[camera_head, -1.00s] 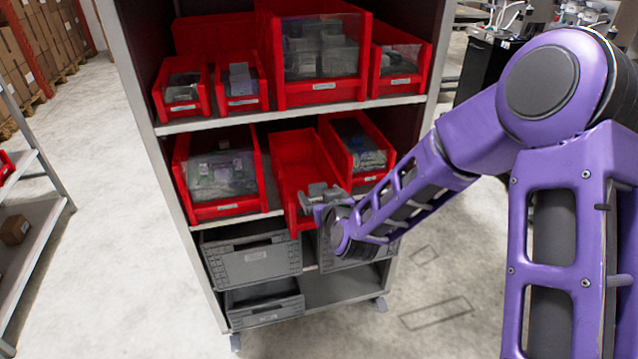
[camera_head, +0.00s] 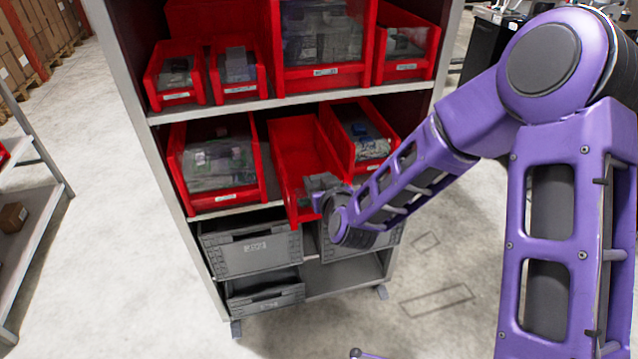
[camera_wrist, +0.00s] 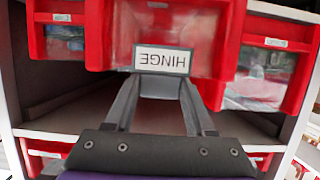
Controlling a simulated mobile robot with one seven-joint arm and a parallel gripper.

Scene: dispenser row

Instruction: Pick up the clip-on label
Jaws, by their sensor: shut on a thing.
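The clip-on label (camera_wrist: 162,60) is a white plate reading HINGE, upside down in the wrist view. It sits at the tips of my gripper (camera_wrist: 160,84), whose two grey fingers are shut on its grey lower part. Behind it is the front of a red bin (camera_wrist: 100,35); I cannot tell whether the label touches it. In the head view my gripper (camera_head: 321,187) is at the front of the middle red bin (camera_head: 292,150) on the middle shelf. The label cannot be made out there, as the gripper and wrist cover that area.
Red bins stand on both sides, such as the left bin (camera_head: 224,199) and right bin (camera_head: 372,163). Grey crates (camera_head: 250,256) are below, and the upper shelf (camera_head: 300,101) holds more red bins. Open floor (camera_head: 120,220) lies left of the rack.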

